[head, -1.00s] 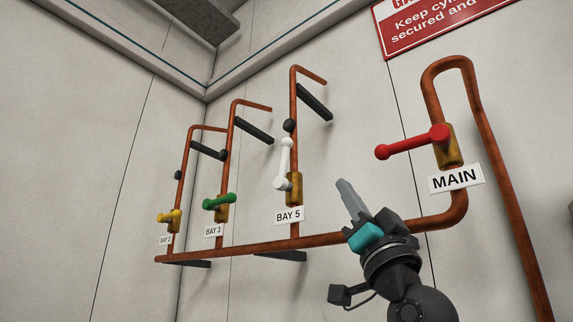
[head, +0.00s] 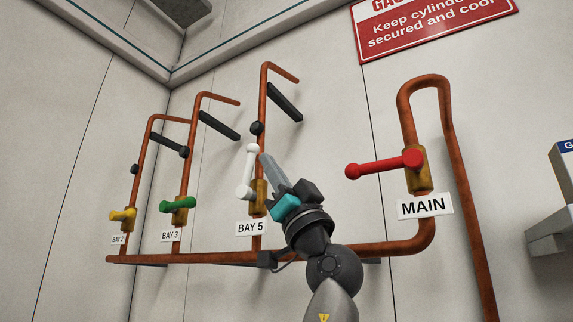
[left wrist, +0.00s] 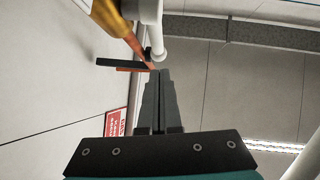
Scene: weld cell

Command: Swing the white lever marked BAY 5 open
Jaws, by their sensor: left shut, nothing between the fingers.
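The white lever (head: 248,172) on the BAY 5 valve points up, nearly along its copper pipe (head: 263,100). Its brass valve body (head: 258,199) sits above the BAY 5 label (head: 251,228). My left gripper (head: 263,157) is shut and empty, with its fingertips just right of the lever's upper end in the head view. In the left wrist view the white lever (left wrist: 151,12) is just beyond the shut fingertips (left wrist: 159,73). I cannot tell whether they touch it. My right gripper is in neither view.
The green BAY 3 lever (head: 178,204) and yellow BAY 2 lever (head: 123,215) are to the left. The red MAIN lever (head: 385,165) sticks out to the right of my gripper. A horizontal copper pipe (head: 200,259) runs below along the wall.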

